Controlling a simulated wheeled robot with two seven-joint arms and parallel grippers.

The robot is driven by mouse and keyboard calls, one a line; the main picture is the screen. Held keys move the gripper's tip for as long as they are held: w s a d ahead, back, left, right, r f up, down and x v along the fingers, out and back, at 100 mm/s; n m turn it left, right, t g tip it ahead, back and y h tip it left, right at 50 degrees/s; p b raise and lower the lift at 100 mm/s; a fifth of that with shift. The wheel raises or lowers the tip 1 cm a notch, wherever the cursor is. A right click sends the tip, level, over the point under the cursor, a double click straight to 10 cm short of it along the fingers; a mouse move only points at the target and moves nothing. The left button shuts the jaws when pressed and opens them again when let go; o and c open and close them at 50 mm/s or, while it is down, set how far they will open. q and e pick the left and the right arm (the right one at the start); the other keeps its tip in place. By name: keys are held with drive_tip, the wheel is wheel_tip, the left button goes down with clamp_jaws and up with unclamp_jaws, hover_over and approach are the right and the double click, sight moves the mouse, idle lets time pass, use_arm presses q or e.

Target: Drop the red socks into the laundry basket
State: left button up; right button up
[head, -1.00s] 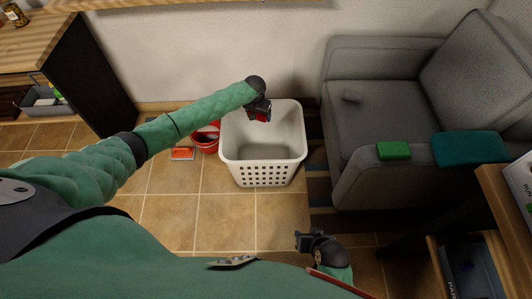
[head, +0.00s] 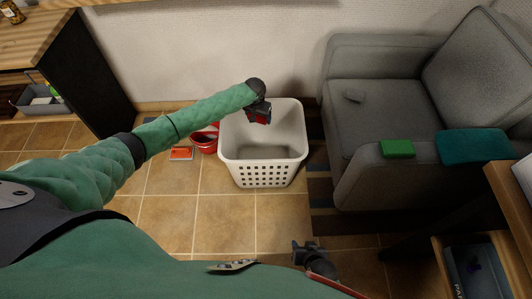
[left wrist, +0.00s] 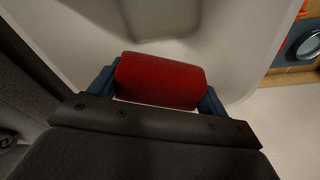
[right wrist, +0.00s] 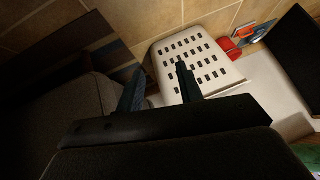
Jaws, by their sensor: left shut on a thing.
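The red socks (left wrist: 160,80) are a rolled red bundle between the fingers of my left gripper (left wrist: 160,85) in the left wrist view. In the head view my left gripper (head: 260,115) is over the back left part of the white laundry basket (head: 263,173), with a bit of red showing in it. The basket's pale inside lies behind the socks in the left wrist view. My right gripper (right wrist: 160,90) has its fingers apart and nothing between them. It is low at the front in the head view (head: 306,252), apart from the basket.
A red bucket (head: 205,142) and an orange item (head: 181,153) are on the tiles left of the basket. A grey armchair (head: 365,115) stands to the right, with a green block (head: 397,149) and a teal cloth (head: 473,147) on its arm. Tiles before the basket are clear.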

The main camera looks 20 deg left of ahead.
use_arm(q)
drive_tip(key=shift+f+b, duration=0.55)
use_arm(e)
drive_tip(key=shift+t, duration=0.3)
drive_tip(key=shift+s+f, duration=0.2)
drive_tip(key=shift+f, duration=1.05)
drive_tip(key=shift+s+f, duration=0.2)
drive_tip(key=shift+f, duration=1)
use_arm(q)
drive_tip(key=o, duration=1)
drive_tip(key=shift+r, duration=0.1)
drive_tip(key=r, duration=0.4)
drive_tip(key=s+r, duration=0.1)
drive_tip(key=r, duration=0.1)
drive_tip(key=shift+r, duration=0.15)
drive_tip(key=shift+s+a+r, duration=0.1)
drive_tip(key=shift+r, duration=0.5)
use_arm(e)
drive_tip(key=shift+w+r, duration=0.25)
drive_tip(key=shift+r, duration=0.6)
drive_tip(key=shift+f, duration=0.15)
